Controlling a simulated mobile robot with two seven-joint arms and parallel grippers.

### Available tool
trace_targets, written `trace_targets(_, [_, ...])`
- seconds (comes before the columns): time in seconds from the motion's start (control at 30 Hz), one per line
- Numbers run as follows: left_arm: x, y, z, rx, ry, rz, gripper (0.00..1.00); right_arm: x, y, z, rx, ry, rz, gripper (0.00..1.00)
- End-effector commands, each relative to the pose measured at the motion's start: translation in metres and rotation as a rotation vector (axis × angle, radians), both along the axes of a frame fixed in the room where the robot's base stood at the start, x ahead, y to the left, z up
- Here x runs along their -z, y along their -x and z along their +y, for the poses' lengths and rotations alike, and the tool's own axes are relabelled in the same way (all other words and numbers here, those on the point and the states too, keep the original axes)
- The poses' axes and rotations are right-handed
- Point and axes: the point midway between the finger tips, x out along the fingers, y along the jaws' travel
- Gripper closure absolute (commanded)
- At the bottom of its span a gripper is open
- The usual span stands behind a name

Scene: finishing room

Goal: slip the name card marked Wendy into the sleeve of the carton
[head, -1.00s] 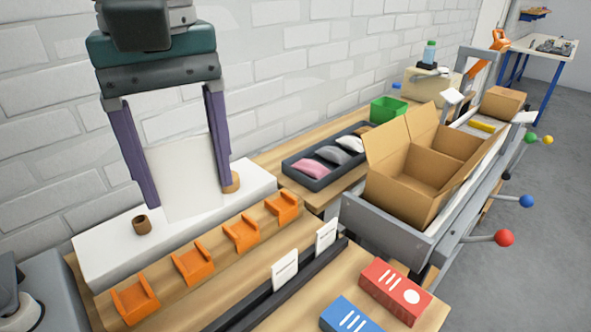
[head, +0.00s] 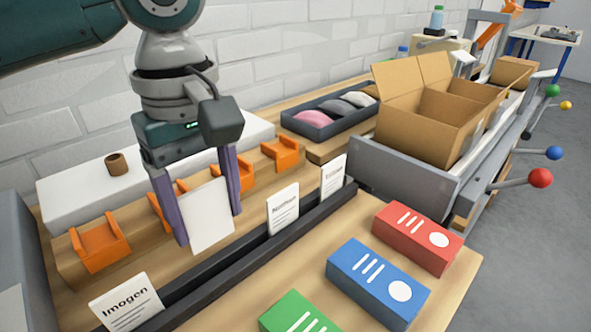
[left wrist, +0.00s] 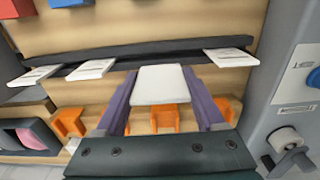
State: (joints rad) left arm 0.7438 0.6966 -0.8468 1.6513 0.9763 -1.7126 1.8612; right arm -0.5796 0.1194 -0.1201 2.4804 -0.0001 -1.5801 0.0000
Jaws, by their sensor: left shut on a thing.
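My left gripper (head: 209,224) is shut on a blank-looking white card (head: 208,218), holding it by its side edges above the near bench. No name is readable on the side I see. The card also shows between the purple fingers in the left wrist view (left wrist: 162,86). The card marked Imogen (head: 127,303) stands in the dark slotted rail (head: 247,249), with two more cards (head: 283,209) (head: 333,176) farther along it; their print is too small to read surely. The open cardboard carton (head: 412,133) stands at the right. I cannot make out its sleeve clearly. My right gripper is not in view.
Orange holders (head: 98,243) line the bench behind the rail. Red (head: 417,237), blue (head: 377,281) and green (head: 297,315) boxes lie in front of it. A dark tray (head: 318,127) with grey and pink items sits left of the carton. Levers with coloured knobs (head: 540,178) stick out at right.

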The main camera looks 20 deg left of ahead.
Motion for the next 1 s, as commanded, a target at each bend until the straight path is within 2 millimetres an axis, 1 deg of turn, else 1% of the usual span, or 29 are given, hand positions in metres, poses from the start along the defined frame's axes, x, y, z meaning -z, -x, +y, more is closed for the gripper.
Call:
trace_targets(0.03, [0.012, 0.001, 0.0, 0.0, -0.001, 0.002, 0.8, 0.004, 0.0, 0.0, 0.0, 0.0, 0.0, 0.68])
trace_targets(0.23, [0.029, 0.0, 0.0, 0.001, 0.001, 0.0, 0.8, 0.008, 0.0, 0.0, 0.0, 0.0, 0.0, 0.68])
trace_targets(0.43, [0.061, 0.001, 0.0, 0.001, 0.0, 0.002, 0.8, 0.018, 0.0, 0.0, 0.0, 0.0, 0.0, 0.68])
trace_targets(0.53, [0.067, 0.0, 0.0, 0.002, 0.0, -0.001, 0.8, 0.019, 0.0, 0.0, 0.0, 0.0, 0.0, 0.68])
trace_targets(0.87, [0.068, 0.0, 0.0, 0.002, 0.0, 0.0, 0.8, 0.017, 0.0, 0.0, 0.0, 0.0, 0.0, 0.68])
trace_targets(0.9, [0.069, 0.0, 0.0, 0.002, 0.0, -0.001, 0.27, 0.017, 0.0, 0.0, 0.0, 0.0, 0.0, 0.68])
trace_targets(1.0, [0.069, 0.0, 0.0, 0.002, 0.0, -0.001, 0.15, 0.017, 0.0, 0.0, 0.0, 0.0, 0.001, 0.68])
